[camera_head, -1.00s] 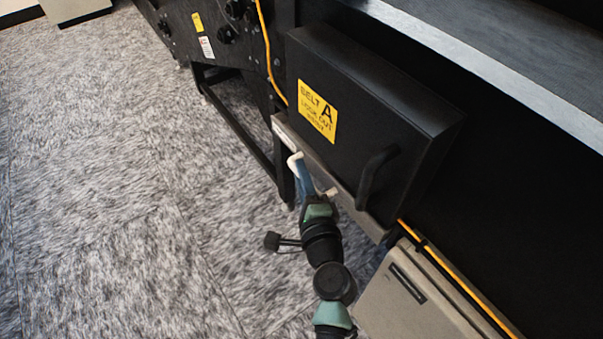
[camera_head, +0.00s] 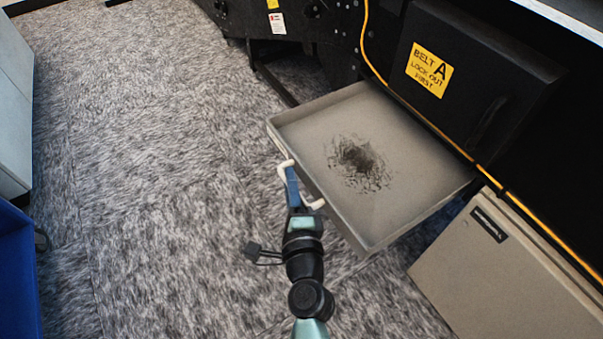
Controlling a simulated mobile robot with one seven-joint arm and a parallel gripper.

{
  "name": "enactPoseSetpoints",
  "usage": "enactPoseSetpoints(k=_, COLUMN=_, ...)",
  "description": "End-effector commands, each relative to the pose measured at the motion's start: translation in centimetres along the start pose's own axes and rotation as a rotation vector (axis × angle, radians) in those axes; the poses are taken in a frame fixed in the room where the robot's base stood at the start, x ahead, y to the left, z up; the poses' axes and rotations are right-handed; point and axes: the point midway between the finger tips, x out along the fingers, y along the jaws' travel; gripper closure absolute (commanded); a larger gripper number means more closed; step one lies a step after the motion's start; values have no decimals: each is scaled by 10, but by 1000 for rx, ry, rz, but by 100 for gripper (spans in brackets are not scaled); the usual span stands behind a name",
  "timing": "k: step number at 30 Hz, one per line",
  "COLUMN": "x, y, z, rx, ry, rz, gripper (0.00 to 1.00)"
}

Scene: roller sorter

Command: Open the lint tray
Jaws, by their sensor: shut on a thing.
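The lint tray (camera_head: 310,134) is a shallow grey-beige drawer that stands pulled out from under the black box of the sorter. A patch of dark lint (camera_head: 358,163) lies on its floor. A white bar handle (camera_head: 311,204) is fixed to its front wall. My gripper (camera_head: 291,180) is shut on this handle, with blue fingers between the handle's two ends. The fingertips are partly hidden at the handle.
The black box (camera_head: 470,85) with a yellow "Belt A" label is above the tray. A beige cabinet (camera_head: 500,275) stands to the right, a yellow cable (camera_head: 430,125) above it. A blue bin (camera_head: 15,270) is at left. Carpet (camera_head: 150,150) between is clear.

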Motion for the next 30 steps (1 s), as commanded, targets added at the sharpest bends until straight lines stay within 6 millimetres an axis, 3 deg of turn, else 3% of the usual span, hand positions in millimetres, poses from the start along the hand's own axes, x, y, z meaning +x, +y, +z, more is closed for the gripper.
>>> enactPoseSetpoints(k=16, x=-5, y=3, z=7, rx=0, ry=6, rz=0, gripper=100)
enactPoseSetpoints(k=17, x=-5, y=3, z=7, rx=0, ry=6, rz=0, gripper=79)
enactPoseSetpoints(k=21, x=-4, y=2, z=8, rx=0, ry=4, rz=0, gripper=54)
enactPoseSetpoints(k=30, x=-5, y=2, z=9, rx=0, ry=2, rz=0, gripper=53)
